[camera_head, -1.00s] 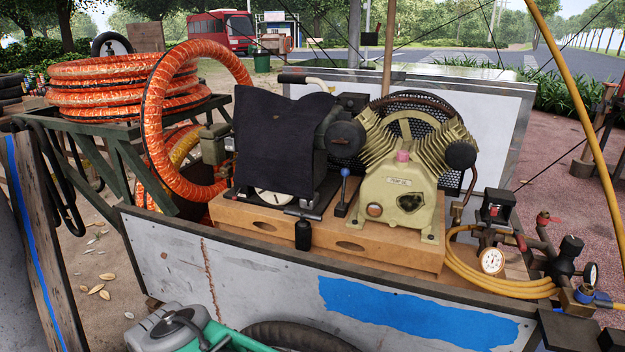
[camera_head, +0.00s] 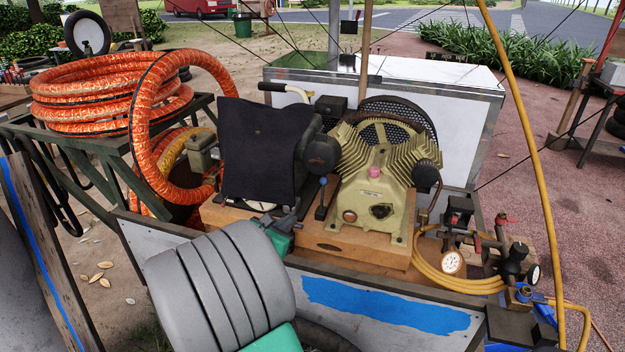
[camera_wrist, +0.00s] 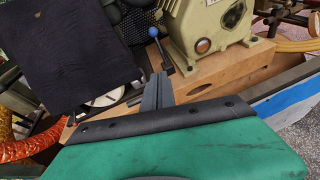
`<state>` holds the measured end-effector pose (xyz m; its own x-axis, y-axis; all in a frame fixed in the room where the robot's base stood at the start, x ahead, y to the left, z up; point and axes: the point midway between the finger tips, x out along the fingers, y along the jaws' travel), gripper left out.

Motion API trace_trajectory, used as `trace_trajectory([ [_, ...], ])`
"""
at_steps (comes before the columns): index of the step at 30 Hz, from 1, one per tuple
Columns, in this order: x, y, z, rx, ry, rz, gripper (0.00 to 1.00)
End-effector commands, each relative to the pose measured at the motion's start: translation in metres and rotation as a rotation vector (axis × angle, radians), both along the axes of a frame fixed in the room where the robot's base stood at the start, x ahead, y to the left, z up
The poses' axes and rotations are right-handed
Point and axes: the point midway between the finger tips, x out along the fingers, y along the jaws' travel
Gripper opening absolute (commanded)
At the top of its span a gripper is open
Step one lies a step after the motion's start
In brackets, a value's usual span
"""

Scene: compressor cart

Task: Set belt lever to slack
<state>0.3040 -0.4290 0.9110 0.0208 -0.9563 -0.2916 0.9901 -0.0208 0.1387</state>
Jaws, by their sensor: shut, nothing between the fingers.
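A small lever with a blue knob (camera_head: 322,183) stands nearly upright on the wooden base, between the cloth-covered motor and the yellow-green compressor (camera_head: 375,195). I take it for the belt lever; no slack mark is readable. It also shows in the wrist view with its blue knob (camera_wrist: 153,32) and dark rod, leaning slightly left there. My gripper (camera_wrist: 158,82) is shut and empty, its narrow fingers together and pointing towards the lever's foot. In the head view my green-and-grey arm reaches up from below, and the gripper (camera_head: 293,216) is just left of and below the lever. Contact cannot be told.
A dark cloth (camera_head: 262,150) hangs over the motor left of the lever. The wooden base (camera_head: 340,250) sits on the cart. A gauge (camera_head: 452,262), valves and a coiled yellow hose (camera_head: 420,265) are at the right. Orange hose coils (camera_head: 110,100) are at the left.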

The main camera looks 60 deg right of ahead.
Motion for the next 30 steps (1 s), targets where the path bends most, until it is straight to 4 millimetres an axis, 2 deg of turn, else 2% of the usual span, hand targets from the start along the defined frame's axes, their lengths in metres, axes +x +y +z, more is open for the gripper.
trace_trajectory([
  [2,-0.003,-0.007,0.004,-0.022,0.045,0.004,0.0],
  [5,-0.004,-0.017,0.0,-0.024,0.052,0.003,0.0],
  [17,-0.003,-0.098,-0.024,-0.021,0.046,0.003,0.0],
  [21,-0.004,-0.12,-0.012,-0.023,0.043,0.004,0.0],
  [25,-0.004,-0.132,-0.005,-0.022,0.044,0.006,0.0],
  [30,-0.004,-0.135,-0.004,-0.021,0.046,0.007,0.0],
])
